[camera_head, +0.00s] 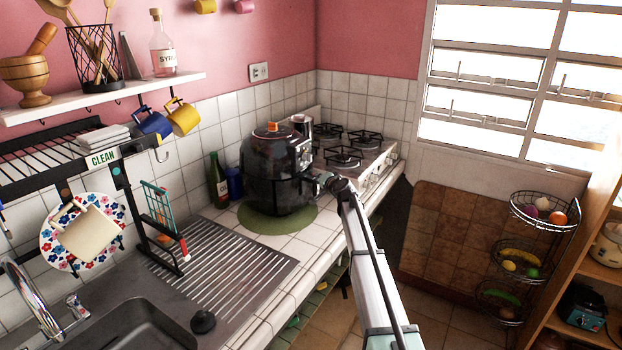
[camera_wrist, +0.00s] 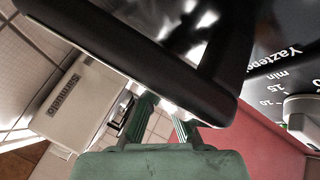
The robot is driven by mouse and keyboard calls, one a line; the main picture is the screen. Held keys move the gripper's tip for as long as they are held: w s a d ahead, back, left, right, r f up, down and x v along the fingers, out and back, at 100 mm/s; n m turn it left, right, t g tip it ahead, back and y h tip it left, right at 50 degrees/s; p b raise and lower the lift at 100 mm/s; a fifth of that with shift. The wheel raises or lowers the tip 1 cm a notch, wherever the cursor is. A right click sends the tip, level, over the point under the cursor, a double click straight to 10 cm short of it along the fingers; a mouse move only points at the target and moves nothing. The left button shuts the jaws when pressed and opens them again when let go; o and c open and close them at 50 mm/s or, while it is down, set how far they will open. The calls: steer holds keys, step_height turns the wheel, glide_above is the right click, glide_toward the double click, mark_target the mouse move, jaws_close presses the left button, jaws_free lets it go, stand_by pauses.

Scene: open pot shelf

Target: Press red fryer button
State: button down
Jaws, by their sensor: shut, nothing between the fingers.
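The black fryer (camera_head: 275,170) stands on a round green mat (camera_head: 308,217) on the tiled counter. Its front panel with dials faces right, towards the stove. My gripper (camera_head: 322,180) is at the right side of the fryer, close to its front handle. In the wrist view my green fingers reach up to the fryer's black handle (camera_wrist: 130,45), which hides their tips. The gripper is shut and holds nothing. A white dial (camera_wrist: 305,112) with minute marks shows at the right of the wrist view. I cannot make out a red button in either view; whether I touch the handle is unclear.
A stove (camera_head: 365,160) with several burners is behind the fryer. A green bottle (camera_head: 217,182) and a blue container (camera_head: 235,182) stand left of it. The sink drainer (camera_head: 215,265) is in front.

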steer(key=shift+d, duration=0.1)
steer(key=shift+s+d+b, duration=0.4)
steer(key=shift+d+b, duration=0.15)
steer(key=shift+d, duration=0.15)
steer(key=shift+s+d+b, duration=0.35)
steer(key=shift+d+b, duration=0.2)
steer(key=shift+d, duration=0.2)
steer(key=shift+s+d+b, duration=0.4)
steer(key=shift+d+b, duration=0.15)
steer(key=shift+d, duration=0.15)
